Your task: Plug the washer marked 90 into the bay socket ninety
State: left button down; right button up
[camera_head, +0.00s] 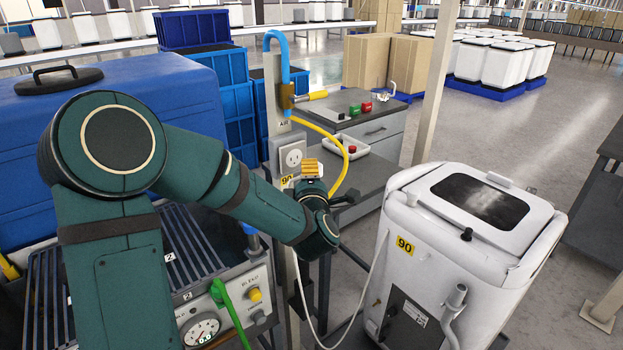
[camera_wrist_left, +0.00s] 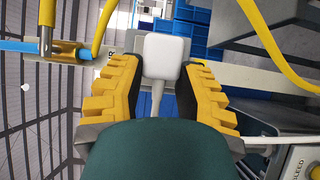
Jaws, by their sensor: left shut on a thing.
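The white washer (camera_head: 470,230) with a yellow 90 label (camera_head: 404,245) stands on the floor at the right in the head view. A white socket (camera_head: 293,157) sits on the upright post, with a yellow 90 tag (camera_head: 287,181) just below it. My left gripper (camera_head: 312,170) is close to the socket, just right of it. In the left wrist view, its yellow fingers (camera_wrist_left: 165,85) are shut on a white plug (camera_wrist_left: 166,56), whose cord (camera_wrist_left: 157,98) trails back. The socket face is not clear there, and I cannot tell whether the plug touches it. My right gripper is not in view.
A yellow air hose (camera_head: 345,160) and brass fitting (camera_head: 287,97) hang beside the socket. The washer's white cord (camera_head: 376,262) loops low between post and washer. A gauge panel (camera_head: 225,305) with a green lever (camera_head: 229,310) is below my arm. A grey cabinet (camera_head: 365,130) stands behind.

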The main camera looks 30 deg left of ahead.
aim_at(292, 159)
pick_arm(q)
jog(key=shift+a, duration=0.1)
jog(key=shift+w+a+p, duration=0.35)
jog(key=shift+a, duration=0.5)
jog(key=shift+w+a+p, duration=0.35)
jog(key=shift+w+a, duration=0.05)
jog(key=shift+a, duration=0.45)
jog(key=shift+w+a+p, duration=0.35)
jog(key=shift+a, duration=0.5)
jog(key=shift+b, duration=1.1)
dwell(0.4)
jog(key=shift+w+a, duration=0.25)
jog(key=shift+a, duration=0.35)
dwell(0.8)
jog(key=c, duration=0.6)
grip_release()
jog(key=v, duration=1.2)
